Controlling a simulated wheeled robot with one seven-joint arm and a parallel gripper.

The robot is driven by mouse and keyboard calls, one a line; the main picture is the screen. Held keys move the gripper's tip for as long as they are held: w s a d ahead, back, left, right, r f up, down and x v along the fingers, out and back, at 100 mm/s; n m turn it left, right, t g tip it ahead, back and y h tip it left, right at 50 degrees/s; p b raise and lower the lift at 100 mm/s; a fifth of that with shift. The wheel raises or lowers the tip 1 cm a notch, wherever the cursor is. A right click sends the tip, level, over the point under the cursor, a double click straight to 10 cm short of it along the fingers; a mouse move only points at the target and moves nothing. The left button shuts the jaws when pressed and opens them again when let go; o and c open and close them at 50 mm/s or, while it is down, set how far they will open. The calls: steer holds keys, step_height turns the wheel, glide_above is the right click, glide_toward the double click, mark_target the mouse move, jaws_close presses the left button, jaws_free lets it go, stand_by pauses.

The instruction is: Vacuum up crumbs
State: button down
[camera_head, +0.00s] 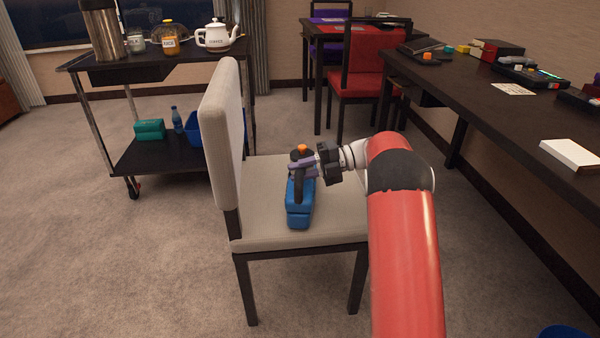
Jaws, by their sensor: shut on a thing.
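A blue handheld vacuum (299,205) with a dark handle and an orange button on top is over the light grey seat of a chair (262,232). My gripper (303,168) is shut on the vacuum's handle, reaching in from the right. The vacuum's blue body points toward the front edge of the seat. I cannot tell whether it touches the cushion. No crumbs can be made out on the seat at this size, and part of the seat is hidden behind the vacuum and my arm.
The chair's backrest (222,140) rises just left of the vacuum. A black cart (150,160) with a white teapot (217,36) stands behind left. A dark desk (480,95) runs along the right, and a red chair (357,80) stands behind. Carpet at left is clear.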

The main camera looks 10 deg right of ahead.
steer(key=shift+r+p, duration=1.3)
steer(key=shift+r, duration=1.6)
